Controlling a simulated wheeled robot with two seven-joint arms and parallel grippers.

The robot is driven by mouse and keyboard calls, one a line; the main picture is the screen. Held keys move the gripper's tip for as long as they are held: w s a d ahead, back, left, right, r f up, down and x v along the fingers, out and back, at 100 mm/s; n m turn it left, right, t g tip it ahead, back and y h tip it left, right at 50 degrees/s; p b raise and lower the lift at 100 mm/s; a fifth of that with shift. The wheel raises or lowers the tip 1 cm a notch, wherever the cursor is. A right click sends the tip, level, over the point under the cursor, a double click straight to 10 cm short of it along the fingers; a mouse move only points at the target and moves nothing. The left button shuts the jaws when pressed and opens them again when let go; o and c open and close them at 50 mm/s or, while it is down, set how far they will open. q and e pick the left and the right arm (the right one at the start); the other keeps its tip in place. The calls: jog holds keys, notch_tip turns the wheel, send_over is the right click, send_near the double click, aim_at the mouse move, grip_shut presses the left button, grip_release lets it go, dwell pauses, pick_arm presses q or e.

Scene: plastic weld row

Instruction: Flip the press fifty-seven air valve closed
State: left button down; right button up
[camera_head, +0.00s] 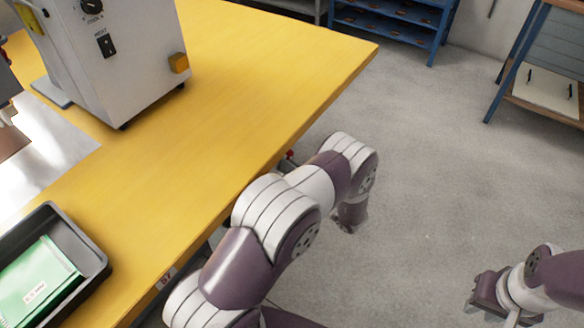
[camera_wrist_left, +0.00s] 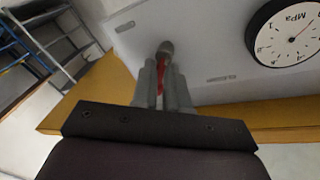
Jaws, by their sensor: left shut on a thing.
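The air valve (camera_wrist_left: 166,47) shows in the left wrist view as a grey round fitting on a pale panel, with a red lever (camera_wrist_left: 161,84). My left gripper (camera_wrist_left: 161,72) is shut on the lever, which lies between its two grey fingers. The fingers hide part of the lever, so its exact angle is hard to tell. In the head view my left arm reaches along the table's right edge, and I cannot make out its fingers or the valve there. My right gripper (camera_head: 489,292) is at the lower right over the floor, apart from the table; its opening is unclear.
A pressure gauge (camera_wrist_left: 290,35) is on the panel beside the valve. The yellow table (camera_head: 240,55) holds a grey machine (camera_head: 115,60) and a black tray (camera_head: 98,262) with green items. A 57 label (camera_head: 165,279) is on its edge. The floor to the right is clear.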

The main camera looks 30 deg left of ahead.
pick_arm(q)
jog(key=shift+s+f, duration=0.25)
jog(key=shift+f, duration=0.05)
jog(key=shift+s+a+f+n+y+b, duration=0.15)
jog(key=shift+n+y+b, duration=0.15)
jog(key=shift+n, duration=0.85)
jog(key=shift+s+d+r+n+y+b, duration=0.15)
jog(key=shift+n+b, duration=0.25)
jog(key=shift+n, duration=0.7)
jog(key=shift+s+a+f+n+y+b, duration=0.1)
jog(key=shift+s+n+y+b, duration=0.2)
jog(key=shift+n, duration=0.85)
jog(key=shift+n+g, duration=0.3)
jog(key=c, duration=1.3)
grip_release()
jog(key=shift+o, duration=0.8)
jog(key=shift+w, duration=0.2)
jog(key=shift+r, duration=0.2)
